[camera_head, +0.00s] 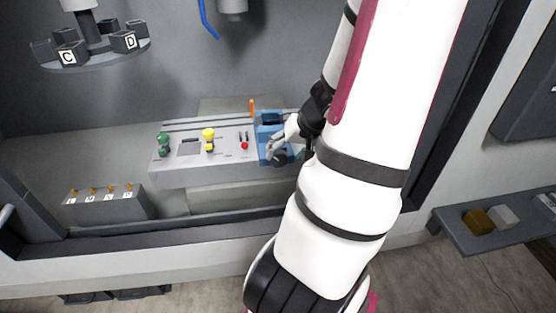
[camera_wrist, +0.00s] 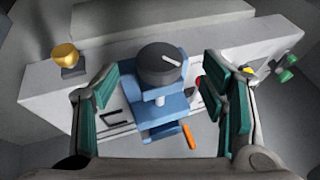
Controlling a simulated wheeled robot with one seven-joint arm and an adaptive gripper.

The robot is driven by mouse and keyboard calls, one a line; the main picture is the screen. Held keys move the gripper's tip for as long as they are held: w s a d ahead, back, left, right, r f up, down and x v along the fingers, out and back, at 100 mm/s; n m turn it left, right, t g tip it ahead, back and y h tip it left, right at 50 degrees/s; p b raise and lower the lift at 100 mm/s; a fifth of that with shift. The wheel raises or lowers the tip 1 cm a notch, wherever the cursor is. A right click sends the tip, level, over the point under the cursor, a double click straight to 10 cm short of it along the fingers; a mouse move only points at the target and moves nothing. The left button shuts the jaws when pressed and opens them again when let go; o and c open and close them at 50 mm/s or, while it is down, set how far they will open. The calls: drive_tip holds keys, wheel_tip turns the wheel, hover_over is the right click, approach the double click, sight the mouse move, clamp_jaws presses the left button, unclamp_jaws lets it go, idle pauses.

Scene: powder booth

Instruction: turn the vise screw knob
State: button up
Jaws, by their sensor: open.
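The blue vise (camera_head: 265,131) sits at the right end of the grey console in the head view, partly hidden by my arm. Its dark round knob (camera_wrist: 158,63) has a white mark on top and stands at the front end of the vise in the wrist view. The knob also shows as a dark shape below my gripper in the head view (camera_head: 281,160). My gripper (camera_wrist: 158,78) is open, with one green-padded finger on each side of the knob. Clear gaps show between the pads and the knob. I cannot tell the fingertips' exact height against it.
Near the vise are an orange lever (camera_head: 252,107), a red-tipped control (camera_head: 244,145), a yellow knob (camera_head: 208,134) and green knobs (camera_head: 162,146). A gold knob (camera_wrist: 66,54) stands left in the wrist view. A booth sill (camera_head: 150,245) runs in front.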

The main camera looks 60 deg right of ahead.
sight(280, 159)
drive_tip(key=shift+b+x, duration=0.3)
drive_tip(key=shift+x, duration=2.15)
drive_tip(key=shift+c, duration=0.2)
drive_tip(key=c, duration=1.1)
